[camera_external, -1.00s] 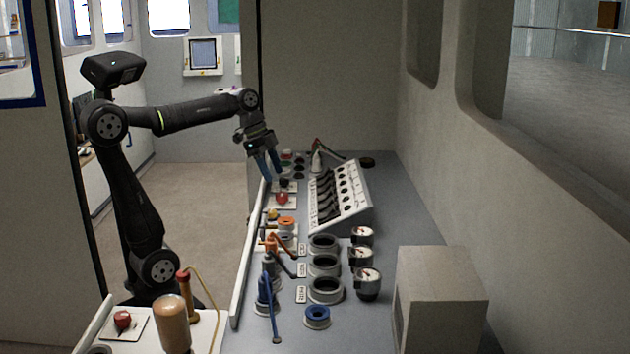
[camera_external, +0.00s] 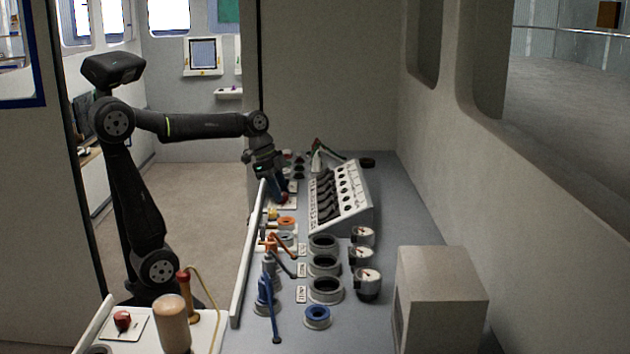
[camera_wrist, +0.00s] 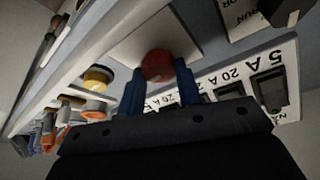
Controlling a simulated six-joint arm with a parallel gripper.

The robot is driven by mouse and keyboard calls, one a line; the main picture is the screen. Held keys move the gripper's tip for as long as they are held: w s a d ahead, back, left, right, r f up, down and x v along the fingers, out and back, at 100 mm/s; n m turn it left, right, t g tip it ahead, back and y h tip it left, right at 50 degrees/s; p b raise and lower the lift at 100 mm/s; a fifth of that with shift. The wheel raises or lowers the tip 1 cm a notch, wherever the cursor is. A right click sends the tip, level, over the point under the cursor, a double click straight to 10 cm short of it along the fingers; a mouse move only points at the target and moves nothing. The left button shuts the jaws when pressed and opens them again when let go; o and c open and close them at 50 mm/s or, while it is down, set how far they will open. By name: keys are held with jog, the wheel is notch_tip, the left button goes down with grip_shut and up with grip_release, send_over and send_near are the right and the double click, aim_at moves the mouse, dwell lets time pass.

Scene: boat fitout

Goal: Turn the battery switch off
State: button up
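A round red knob (camera_wrist: 158,65) on a white plate (camera_wrist: 175,38) shows at the top middle of the wrist view. I take it for the battery switch, though no readable label marks it. In the external view the knob (camera_external: 284,198) is mostly covered by my gripper. My gripper (camera_wrist: 160,80) has its two blue fingers apart, one on each side of the knob. Whether the fingertips touch the knob I cannot tell. In the external view my gripper (camera_external: 280,194) points down at the console's left edge.
A sloped breaker panel (camera_external: 345,195) stands close to the right of my gripper. A white rail (camera_external: 248,255) edges the console. Another red knob (camera_external: 122,319) is at lower left.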

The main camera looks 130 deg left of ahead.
jog(key=shift+n, duration=0.4)
jog(key=n+y, duration=0.1)
jog(key=n, duration=0.2)
jog(key=shift+w+d+n+g+y, duration=0.15)
jog(key=shift+n+g+y, duration=0.25)
jog(key=n, duration=0.2)
jog(key=n+g, duration=0.1)
jog(key=n, duration=0.1)
jog(key=shift+w+n+g+y, duration=0.1)
jog(key=shift+n+g+y, duration=0.2)
jog(key=shift+y, duration=0.1)
jog(key=n, duration=0.2)
jog(key=n+g, duration=0.1)
jog(key=n, duration=0.1)
jog(key=shift+w+g, duration=0.1)
jog(key=shift+g, duration=0.2)
jog(key=shift+w+n+g, duration=0.1)
jog(key=shift+n+g, duration=0.7)
jog(key=shift+n, duration=1.4)
jog(key=o, duration=1)
jog(key=shift+c, duration=0.2)
